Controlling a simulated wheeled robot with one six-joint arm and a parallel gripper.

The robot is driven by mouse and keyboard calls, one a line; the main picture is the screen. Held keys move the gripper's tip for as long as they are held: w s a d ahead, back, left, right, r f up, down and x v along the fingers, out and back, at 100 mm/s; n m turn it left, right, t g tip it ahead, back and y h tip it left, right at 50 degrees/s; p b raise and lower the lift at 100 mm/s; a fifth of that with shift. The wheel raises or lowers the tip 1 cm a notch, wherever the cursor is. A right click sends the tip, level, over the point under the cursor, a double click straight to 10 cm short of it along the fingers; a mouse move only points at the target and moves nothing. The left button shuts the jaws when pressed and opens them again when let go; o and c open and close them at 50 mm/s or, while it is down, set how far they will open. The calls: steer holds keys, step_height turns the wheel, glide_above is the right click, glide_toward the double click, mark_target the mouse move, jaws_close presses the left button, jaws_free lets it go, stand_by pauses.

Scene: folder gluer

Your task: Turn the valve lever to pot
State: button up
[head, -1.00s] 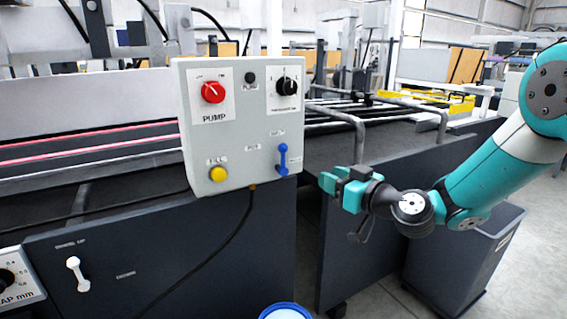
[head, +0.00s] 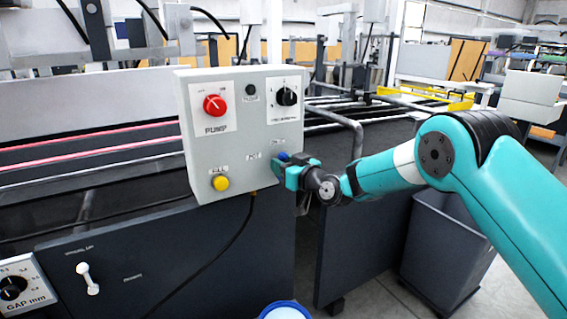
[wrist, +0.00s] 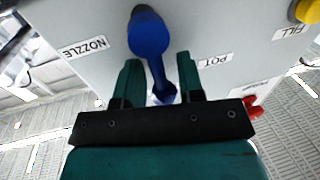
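The valve lever is a blue handle (head: 283,156) at the lower right of the grey control box, mostly hidden by my gripper in the head view. In the wrist view the lever (wrist: 150,38) runs from its round hub at the top down between my fingers. My gripper (wrist: 158,75) is open, with one finger on each side of the lever's narrow end and visible gaps beside it. In the head view my gripper (head: 284,172) is at the box face. The wrist view shows a NOZZLE label (wrist: 85,47) left of the lever and a POT label (wrist: 215,60) right of it.
The control box (head: 229,141) also carries a red PUMP knob (head: 214,105), a black selector knob (head: 287,97) and a yellow FILL button (head: 220,183). A grey bin (head: 445,245) stands beneath my arm.

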mark_target(266, 169)
jaws_close()
steer(key=shift+a+f+b, duration=0.1)
steer(key=shift+b, duration=0.25)
steer(key=n+b, duration=0.2)
steer(key=b, duration=0.1)
steer(key=s+a+n+h+b, duration=0.1)
steer(key=n+b, duration=0.2)
steer(key=b, duration=0.1)
steer(key=a+f+n+b, duration=0.1)
steer(key=n+b, duration=0.2)
steer(key=shift+s+a+g+h+b, duration=0.25)
steer(key=shift+s+g+h+b, duration=0.05)
steer(key=shift+s+h+b, duration=0.1)
steer(key=shift+n, duration=0.3)
jaws_free()
steer(key=shift+a, duration=0.1)
